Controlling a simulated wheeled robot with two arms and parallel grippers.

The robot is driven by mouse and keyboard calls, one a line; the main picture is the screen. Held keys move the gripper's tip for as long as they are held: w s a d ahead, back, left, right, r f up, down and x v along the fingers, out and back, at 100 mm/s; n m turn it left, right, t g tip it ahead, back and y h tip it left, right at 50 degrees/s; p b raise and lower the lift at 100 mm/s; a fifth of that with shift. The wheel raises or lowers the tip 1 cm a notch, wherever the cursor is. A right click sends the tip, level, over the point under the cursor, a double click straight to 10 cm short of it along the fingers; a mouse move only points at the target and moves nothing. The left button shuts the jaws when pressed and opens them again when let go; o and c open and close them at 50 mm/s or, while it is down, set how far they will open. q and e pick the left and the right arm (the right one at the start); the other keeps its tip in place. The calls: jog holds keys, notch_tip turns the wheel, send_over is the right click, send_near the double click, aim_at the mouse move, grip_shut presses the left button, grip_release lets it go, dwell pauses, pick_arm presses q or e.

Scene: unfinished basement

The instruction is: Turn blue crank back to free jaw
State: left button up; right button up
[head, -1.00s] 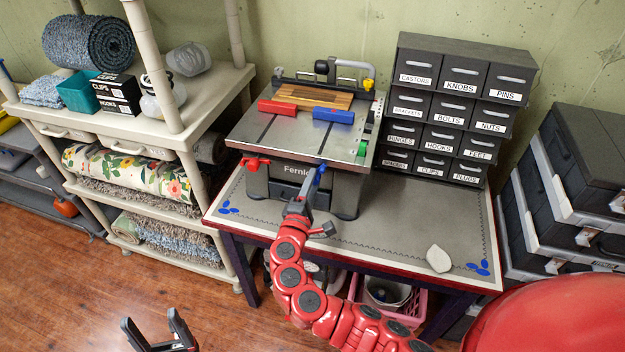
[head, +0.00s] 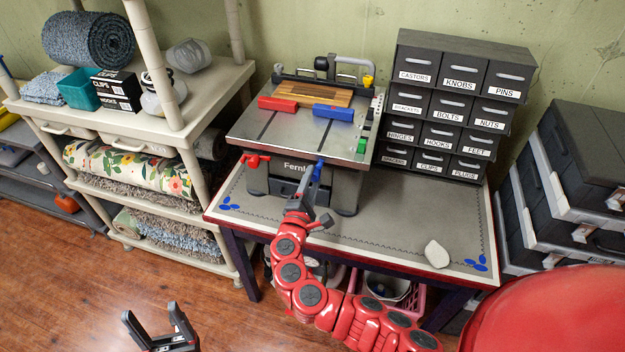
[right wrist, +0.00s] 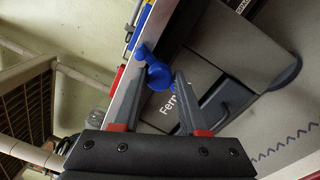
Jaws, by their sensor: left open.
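The blue crank (head: 318,169) is on the front of the grey bench machine (head: 262,132), below its top's front edge. My right gripper (head: 311,186) is right at it. In the right wrist view the crank's blue knob (right wrist: 158,77) lies at the tips of my right gripper's fingers (right wrist: 158,85), which stand apart; whether they press on it is unclear. On the machine top, a red jaw block (head: 278,104) and a blue jaw block (head: 333,112) lie against a striped wooden board (head: 322,94). My left gripper (head: 152,312) is open and empty over the floor.
A red crank (head: 254,161) is left of the blue one. A drawer cabinet (head: 455,105) stands at the bench's back right, and a pale stone-like piece (head: 437,254) lies at front right. Shelves (head: 180,140) stand left. The bench mat's middle right is clear.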

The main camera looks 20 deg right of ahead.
jog(key=o, duration=0.3)
jog(key=shift+o, duration=0.2)
jog(key=b+v, duration=0.4)
jog(key=v, duration=1.3)
jog(key=shift+s, duration=0.15)
jog(key=shift+a+f, duration=0.1)
